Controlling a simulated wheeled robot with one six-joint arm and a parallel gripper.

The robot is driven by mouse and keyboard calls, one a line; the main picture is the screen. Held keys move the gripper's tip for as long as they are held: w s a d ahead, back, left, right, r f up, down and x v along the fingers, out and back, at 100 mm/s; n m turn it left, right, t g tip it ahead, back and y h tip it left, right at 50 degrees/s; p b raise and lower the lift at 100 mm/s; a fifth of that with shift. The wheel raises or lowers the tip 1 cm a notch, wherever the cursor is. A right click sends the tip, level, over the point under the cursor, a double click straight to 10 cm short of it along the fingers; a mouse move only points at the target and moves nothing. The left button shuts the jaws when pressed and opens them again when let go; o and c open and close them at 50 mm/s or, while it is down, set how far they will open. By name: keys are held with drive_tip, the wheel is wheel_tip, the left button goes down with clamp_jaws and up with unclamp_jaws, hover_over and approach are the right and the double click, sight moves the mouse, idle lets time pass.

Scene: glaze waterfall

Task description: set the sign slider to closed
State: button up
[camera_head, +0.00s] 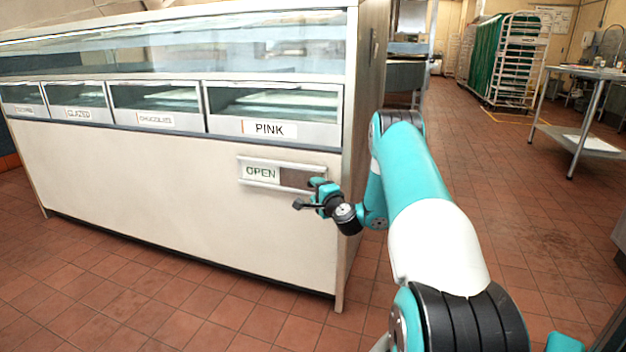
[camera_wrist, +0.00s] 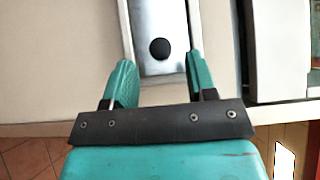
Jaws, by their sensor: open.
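The sign slider (camera_head: 283,174) is a pale framed track on the front of the display counter. The word OPEN (camera_head: 261,174) shows at its left, and a darker plate (camera_head: 293,179) shows to the right of the word. In the wrist view a round black knob (camera_wrist: 160,49) sits on a shiny metal plate (camera_wrist: 150,20) between two pale rails. My gripper (camera_head: 308,194) is at the right end of the slider, open. In the wrist view its teal fingers stand on either side of the knob, with gaps visible. The knob is hidden in the head view.
The counter (camera_head: 180,210) has a glass top and labelled bins, with a PINK label (camera_head: 268,128) above the slider. The tiled floor (camera_head: 500,210) to the right is open. A metal table (camera_head: 590,143) and green-covered racks (camera_head: 500,55) stand further back.

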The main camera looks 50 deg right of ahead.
sight(299, 181)
drive_tip(key=shift+x, duration=1.5)
